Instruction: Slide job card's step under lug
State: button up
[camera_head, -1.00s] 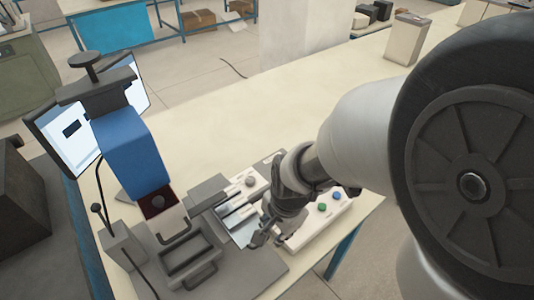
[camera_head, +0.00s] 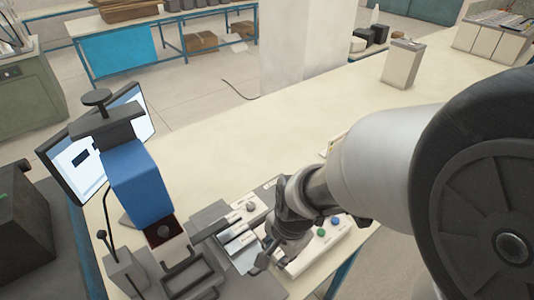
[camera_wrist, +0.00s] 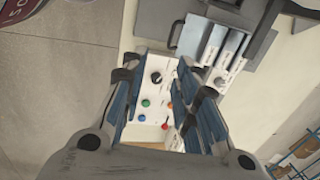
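My gripper (camera_head: 268,258) hangs low over the bench, beside a row of pale strips (camera_head: 240,245). In the wrist view my gripper (camera_wrist: 163,110) has its two fingers spread apart with nothing held between them. The strips (camera_wrist: 215,48) lie beyond the fingertips, slightly right, with small printed labels at their near ends. I cannot read the labels or tell which strip is which. A dark grey block (camera_head: 210,216) sits beside the strips. I cannot make out a job card or single out the lug. A monitor (camera_head: 75,160) stands behind the press, its text unreadable.
A white control box (camera_wrist: 150,95) with a black knob and coloured buttons lies beneath the fingers. A blue-bodied press (camera_head: 138,180) and a handled grey tray (camera_head: 187,277) stand left of my gripper.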

dwell(0.3)
notch_tip(320, 180, up, 12)
jog(key=s+d, duration=0.1)
jog(key=shift+s, duration=0.4)
jog(key=shift+d+f, duration=0.1)
jog(key=shift+f, duration=0.05)
